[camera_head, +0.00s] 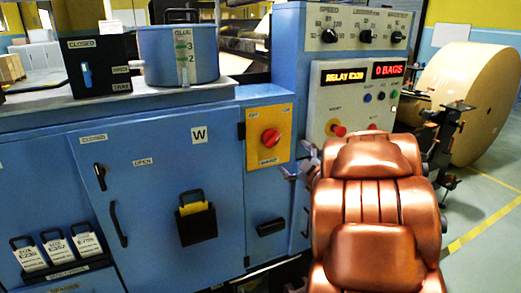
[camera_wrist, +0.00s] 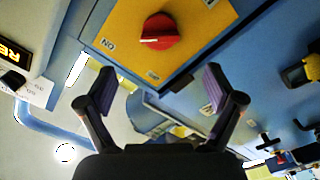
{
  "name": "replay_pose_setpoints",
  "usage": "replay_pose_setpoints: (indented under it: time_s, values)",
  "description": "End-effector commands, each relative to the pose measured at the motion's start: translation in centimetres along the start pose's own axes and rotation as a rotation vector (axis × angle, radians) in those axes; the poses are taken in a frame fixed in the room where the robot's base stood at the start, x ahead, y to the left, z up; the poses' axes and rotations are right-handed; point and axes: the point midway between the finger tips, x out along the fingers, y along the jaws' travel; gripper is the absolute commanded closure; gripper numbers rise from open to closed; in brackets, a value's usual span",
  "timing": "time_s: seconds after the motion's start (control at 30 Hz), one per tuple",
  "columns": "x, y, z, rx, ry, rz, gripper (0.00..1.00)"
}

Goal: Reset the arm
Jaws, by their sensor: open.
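My copper-coloured arm fills the lower right of the head view. My gripper (camera_head: 302,165) shows beside it, partly hidden by the arm, in front of the blue machine. In the wrist view my gripper (camera_wrist: 160,88) is open, its two purple-padded fingers wide apart with nothing between them. The red rotary switch (camera_head: 270,138) sits on a yellow plate (camera_head: 284,114) on the machine front, to the left of my gripper. In the wrist view the red switch (camera_wrist: 160,32) lies beyond the fingertips, apart from them.
The control panel (camera_head: 352,100) above the arm shows "RELAY" and "0 BAGS", with knobs and buttons. A blue glue pot (camera_head: 178,55) stands on the machine ledge. A blue door with a black handle (camera_head: 117,220) is at left. A large kraft roll (camera_head: 465,95) is at right, beside open floor.

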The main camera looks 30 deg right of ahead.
Motion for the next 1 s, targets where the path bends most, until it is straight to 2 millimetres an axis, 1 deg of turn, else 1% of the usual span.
replay_pose_setpoints:
  time_s: [0.37,0.67,0.83,1.0]
  values:
    - [0.1,0.1,-0.2,0.0,-0.008,-0.001,0.08]
    - [0.0,0.3,-0.3,0.029,-0.199,-0.008,0.08]
    - [-1.1,-0.2,-0.3,0.077,-0.366,-0.019,0.08]
    - [-3.3,-1.4,-0.6,0.143,-0.537,-0.04,0.08]
